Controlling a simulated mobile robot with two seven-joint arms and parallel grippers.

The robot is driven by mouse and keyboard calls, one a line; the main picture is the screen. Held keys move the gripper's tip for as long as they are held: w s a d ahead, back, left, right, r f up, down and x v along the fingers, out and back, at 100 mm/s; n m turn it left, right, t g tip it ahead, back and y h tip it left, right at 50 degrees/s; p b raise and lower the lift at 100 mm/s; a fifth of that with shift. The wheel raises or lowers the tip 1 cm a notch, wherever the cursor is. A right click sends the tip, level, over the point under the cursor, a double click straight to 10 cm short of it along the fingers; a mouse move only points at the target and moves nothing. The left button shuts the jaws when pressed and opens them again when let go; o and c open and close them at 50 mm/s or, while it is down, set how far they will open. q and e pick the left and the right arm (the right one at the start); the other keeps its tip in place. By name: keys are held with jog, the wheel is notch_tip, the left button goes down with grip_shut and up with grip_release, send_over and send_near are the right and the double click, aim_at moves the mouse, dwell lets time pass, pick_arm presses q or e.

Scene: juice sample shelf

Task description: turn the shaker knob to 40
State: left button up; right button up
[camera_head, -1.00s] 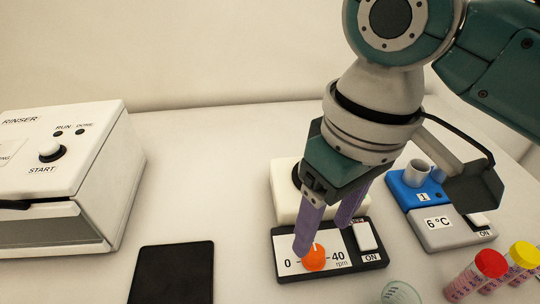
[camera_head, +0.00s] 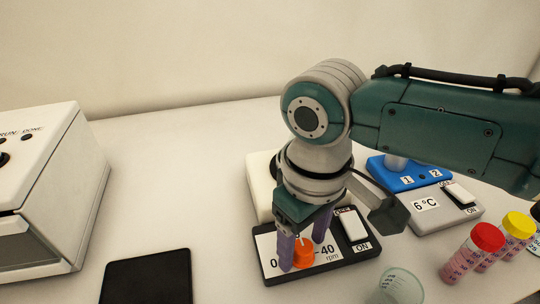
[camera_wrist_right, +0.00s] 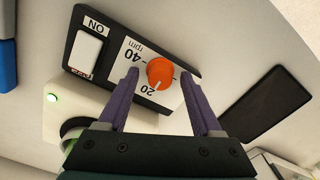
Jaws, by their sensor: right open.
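The orange shaker knob (camera_head: 303,256) sits on the shaker's dark-framed white panel, between the 0 and 40 marks. In the right wrist view the knob (camera_wrist_right: 161,72) shows a white pointer line directed at the 20 mark. My right gripper (camera_head: 303,252) points down at the panel with its purple fingers open, one on each side of the knob. In the wrist view the knob lies between the fingertips (camera_wrist_right: 160,77), with gaps visible on both sides. My left gripper is not in view.
A white ON switch (camera_head: 351,226) sits beside the knob. A cooler block (camera_head: 440,208) stands at right, with red- and yellow-capped tubes (camera_head: 473,252) and a clear cup (camera_head: 400,287) in front. A black pad (camera_head: 147,282) and the white rinser (camera_head: 40,190) are at left.

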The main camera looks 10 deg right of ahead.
grip_shut()
dwell(0.5)
